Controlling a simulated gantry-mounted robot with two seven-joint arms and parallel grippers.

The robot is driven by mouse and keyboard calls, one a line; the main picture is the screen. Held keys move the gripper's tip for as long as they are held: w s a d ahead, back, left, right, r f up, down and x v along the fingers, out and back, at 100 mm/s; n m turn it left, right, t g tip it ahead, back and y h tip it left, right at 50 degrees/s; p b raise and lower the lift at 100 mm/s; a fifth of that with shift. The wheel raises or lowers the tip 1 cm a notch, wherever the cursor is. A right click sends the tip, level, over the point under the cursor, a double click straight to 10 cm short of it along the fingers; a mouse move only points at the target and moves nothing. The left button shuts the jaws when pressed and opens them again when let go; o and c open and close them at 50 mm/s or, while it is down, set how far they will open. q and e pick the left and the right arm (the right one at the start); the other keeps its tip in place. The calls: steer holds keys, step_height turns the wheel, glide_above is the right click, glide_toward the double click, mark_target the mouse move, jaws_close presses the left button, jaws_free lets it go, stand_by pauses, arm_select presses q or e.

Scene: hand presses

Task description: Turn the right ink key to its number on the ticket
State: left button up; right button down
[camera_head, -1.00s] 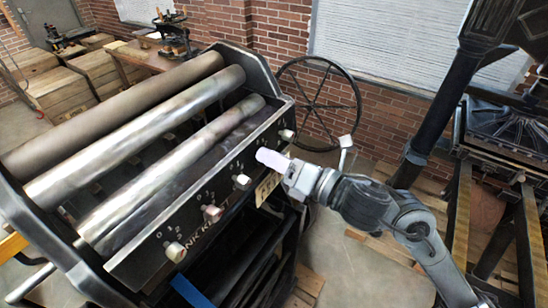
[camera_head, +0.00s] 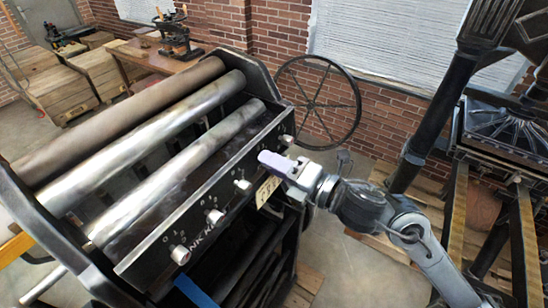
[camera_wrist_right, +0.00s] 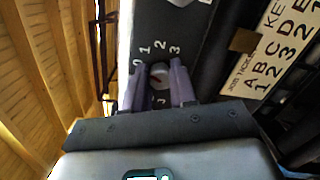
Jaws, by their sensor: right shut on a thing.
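The pale job ticket (camera_wrist_right: 270,55) shows letters A to E with numbers, partly cut off. My left gripper is not in view.
Other ink keys show along the press's panel, one at the near end (camera_head: 180,255) and one at the far end (camera_head: 286,140). Long metal rollers (camera_head: 140,150) lie behind the panel. A spoked wheel (camera_head: 318,103) stands behind. Another press (camera_head: 505,130) is at right.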

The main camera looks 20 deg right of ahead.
steer(key=shift+m+g+p, duration=0.3)
steer(key=shift+m+p, duration=4.1)
steer(key=shift+m, duration=0.9)
steer(key=shift+f, duration=0.1)
steer(key=c, duration=0.9)
jaws_free()
steer(key=shift+s+d, duration=0.1)
